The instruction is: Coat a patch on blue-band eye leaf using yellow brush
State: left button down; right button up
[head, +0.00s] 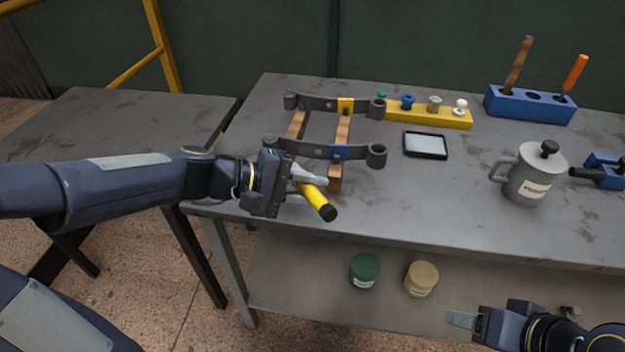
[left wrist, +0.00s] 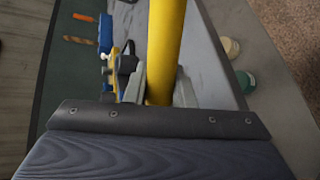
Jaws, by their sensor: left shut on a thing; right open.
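The blue-band eye leaf (head: 310,150) is a dark grey spring leaf with a blue band (head: 341,153) and a rolled eye at each end. It lies across two wooden bars on the table. My left gripper (head: 308,178) is shut on the yellow brush (head: 316,199), just in front of this leaf. The brush's yellow handle with a black end points to the front right; its bristles are hidden. The handle also shows between the fingers in the left wrist view (left wrist: 166,50). My right gripper (head: 462,320) is open and apart from everything, low at the right.
A yellow-band leaf (head: 320,103) lies behind on the same wooden bars (head: 335,179). Further right are a yellow block with pegs (head: 430,118), a flat screen (head: 425,146), a grey lidded pot (head: 530,180) and a blue tool holder (head: 530,105). Two jars (head: 365,271) stand on the lower shelf.

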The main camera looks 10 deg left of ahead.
pick_arm(q)
jog(key=shift+s, duration=0.9)
jog(key=shift+s, duration=0.1)
jog(key=s+b, duration=0.1)
jog(key=s, duration=0.1)
jog(key=shift+s, duration=0.4)
